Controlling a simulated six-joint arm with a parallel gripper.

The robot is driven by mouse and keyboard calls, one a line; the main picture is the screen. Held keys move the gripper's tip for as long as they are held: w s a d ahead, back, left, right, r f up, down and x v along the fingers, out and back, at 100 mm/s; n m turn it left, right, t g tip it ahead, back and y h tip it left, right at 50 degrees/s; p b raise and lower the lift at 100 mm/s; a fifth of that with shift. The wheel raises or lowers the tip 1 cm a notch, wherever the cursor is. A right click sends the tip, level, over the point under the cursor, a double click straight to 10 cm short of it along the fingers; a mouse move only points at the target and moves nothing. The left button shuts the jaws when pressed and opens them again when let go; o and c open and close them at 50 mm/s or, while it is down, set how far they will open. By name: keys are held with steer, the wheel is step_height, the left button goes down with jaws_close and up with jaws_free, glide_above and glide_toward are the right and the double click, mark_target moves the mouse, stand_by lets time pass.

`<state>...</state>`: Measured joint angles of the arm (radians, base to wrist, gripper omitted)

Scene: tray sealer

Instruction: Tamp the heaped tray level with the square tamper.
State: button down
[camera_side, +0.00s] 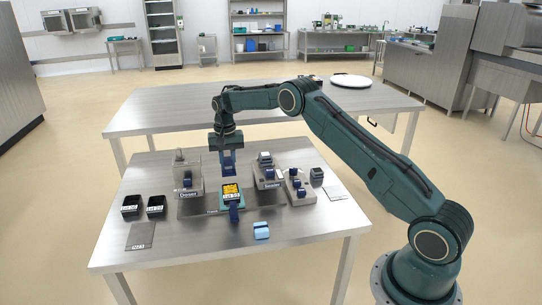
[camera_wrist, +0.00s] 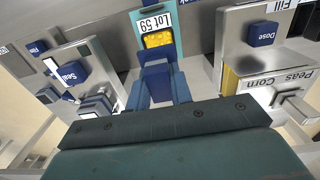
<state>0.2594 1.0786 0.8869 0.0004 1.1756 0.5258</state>
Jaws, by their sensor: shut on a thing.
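My gripper (camera_side: 228,157) hangs above the middle of the near table, behind and above the tray. In the wrist view its blue fingers (camera_wrist: 159,92) are shut on a dark blue block, the square tamper (camera_wrist: 157,72). The tamper's lower face is hidden. The teal-edged tray (camera_side: 222,199) holds yellow corn (camera_wrist: 157,40) and has a label reading Lot 59. The tamper appears raised clear of the corn. How high the corn is heaped cannot be told.
The doser (camera_side: 188,183) stands left of the tray and the sealer (camera_side: 268,178) right. Two black trays (camera_side: 130,206) sit at far left. A light blue item (camera_side: 261,231) lies at the front. A small button box (camera_side: 298,188) is right of the sealer. The table's front is mostly clear.

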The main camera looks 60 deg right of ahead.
glide_above(230, 188)
steer(key=shift+s+f, duration=0.1)
steer(key=shift+f, duration=2.65)
steer(key=shift+f, duration=0.7)
stand_by(0.3)
steer(key=shift+r, duration=0.15)
steer(key=shift+r, duration=4.45)
